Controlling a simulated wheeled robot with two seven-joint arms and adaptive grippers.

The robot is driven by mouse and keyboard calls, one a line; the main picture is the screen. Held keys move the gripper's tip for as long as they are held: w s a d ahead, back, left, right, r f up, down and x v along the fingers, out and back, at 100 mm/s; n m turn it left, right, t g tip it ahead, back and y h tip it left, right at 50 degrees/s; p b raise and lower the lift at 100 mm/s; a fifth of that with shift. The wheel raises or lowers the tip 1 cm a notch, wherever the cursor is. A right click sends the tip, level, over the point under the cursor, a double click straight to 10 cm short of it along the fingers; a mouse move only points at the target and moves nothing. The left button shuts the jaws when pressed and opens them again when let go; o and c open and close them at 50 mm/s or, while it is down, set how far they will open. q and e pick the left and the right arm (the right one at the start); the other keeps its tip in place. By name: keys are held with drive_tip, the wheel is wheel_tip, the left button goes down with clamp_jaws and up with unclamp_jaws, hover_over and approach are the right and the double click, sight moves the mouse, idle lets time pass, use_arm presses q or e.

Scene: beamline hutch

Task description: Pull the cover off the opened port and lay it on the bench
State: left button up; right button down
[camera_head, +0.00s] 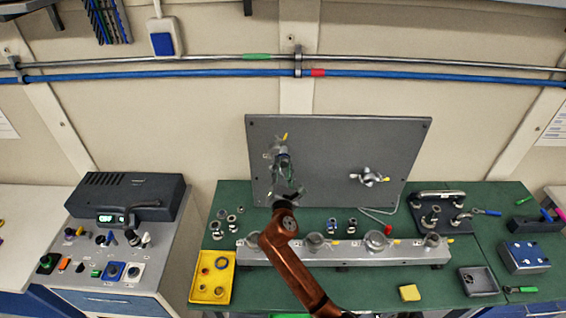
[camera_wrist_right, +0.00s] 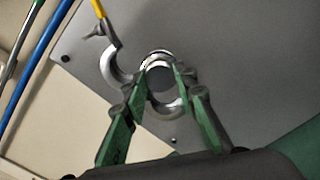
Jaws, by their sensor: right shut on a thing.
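My right gripper (camera_head: 285,181) is at the left port of the upright grey panel (camera_head: 335,150). In the wrist view its green fingers (camera_wrist_right: 161,75) are shut on a round grey cover (camera_wrist_right: 160,80) at the port. An opened silver clamp (camera_wrist_right: 116,68) hangs around the port, its halves spread, with a yellow-handled screw (camera_wrist_right: 98,10). In the head view my gripper and wrist hide most of the cover. I cannot tell whether the cover is clear of the port. My left gripper is not in view. The green bench (camera_head: 440,296) lies below the panel.
A second port with a closed-looking clamp (camera_head: 369,178) is on the panel's right. A grey manifold rail (camera_head: 345,254) crosses the bench. A yellow tray (camera_head: 224,257) with rings, small fittings (camera_head: 350,226), a grey tray (camera_head: 478,281) and a yellow block (camera_head: 409,292) stand around it.

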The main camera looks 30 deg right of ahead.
drive_tip(key=shift+p+v, duration=0.5)
drive_tip(key=shift+v, duration=0.6)
idle(1.0)
drive_tip(key=shift+s+a, duration=0.1)
drive_tip(key=shift+s, duration=0.05)
drive_tip(key=shift+p+v, duration=0.8)
drive_tip(key=shift+v, duration=1.45)
